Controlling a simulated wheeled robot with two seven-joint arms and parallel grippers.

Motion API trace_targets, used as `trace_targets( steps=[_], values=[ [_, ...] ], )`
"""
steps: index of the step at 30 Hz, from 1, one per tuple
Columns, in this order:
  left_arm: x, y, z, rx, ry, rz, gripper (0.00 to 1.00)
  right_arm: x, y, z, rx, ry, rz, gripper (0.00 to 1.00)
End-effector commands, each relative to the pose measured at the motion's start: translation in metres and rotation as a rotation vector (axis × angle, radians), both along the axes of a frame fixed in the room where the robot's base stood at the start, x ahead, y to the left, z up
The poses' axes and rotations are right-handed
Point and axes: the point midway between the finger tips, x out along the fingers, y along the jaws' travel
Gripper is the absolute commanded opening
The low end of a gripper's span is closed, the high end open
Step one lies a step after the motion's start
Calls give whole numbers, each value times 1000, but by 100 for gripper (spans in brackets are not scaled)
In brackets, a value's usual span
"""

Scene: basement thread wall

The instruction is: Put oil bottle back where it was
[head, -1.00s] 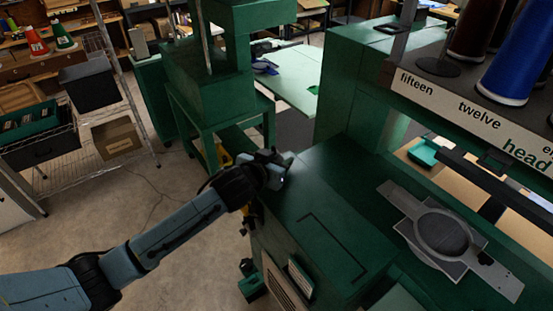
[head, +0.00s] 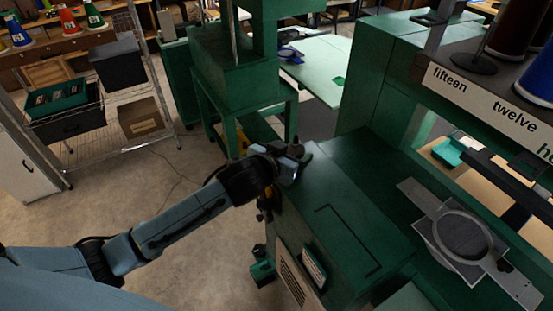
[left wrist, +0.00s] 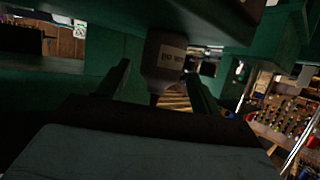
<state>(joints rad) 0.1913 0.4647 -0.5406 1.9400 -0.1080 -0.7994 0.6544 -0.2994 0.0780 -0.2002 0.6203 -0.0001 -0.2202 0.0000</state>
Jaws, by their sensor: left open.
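My left gripper (head: 293,160) is at the far left corner of the green machine's top (head: 350,190). In the left wrist view its two fingers (left wrist: 160,88) are apart. A dark bottle (left wrist: 168,57) with small upside-down lettering on a pale label shows between them; it appears to be the oil bottle. The wrist picture looks inverted, and the bottle's base seems to meet a dark green surface. I cannot tell whether the fingers touch it. In the head view the bottle is mostly hidden by the gripper. My right gripper is not in view.
A grey round hoop frame (head: 462,238) lies to the right on the green machine. Thread cones (head: 527,70) stand on a numbered shelf at the upper right. A wire rack (head: 150,95) with bins is at the left. The floor (head: 150,200) between is mostly clear.

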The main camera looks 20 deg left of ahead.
Motion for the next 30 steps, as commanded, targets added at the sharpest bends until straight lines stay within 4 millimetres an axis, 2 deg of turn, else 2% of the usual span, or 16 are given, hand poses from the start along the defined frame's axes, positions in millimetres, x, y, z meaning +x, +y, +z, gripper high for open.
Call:
trace_targets(
  steps=[6,12,18,30],
  values=[
    [-39,8,16,0,0,0,65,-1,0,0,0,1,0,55],
    [-63,12,26,-1,0,0,65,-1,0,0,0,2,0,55],
    [-71,14,30,2,1,1,65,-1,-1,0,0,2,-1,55],
    [-71,14,30,0,0,1,65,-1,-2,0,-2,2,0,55]
  ],
)
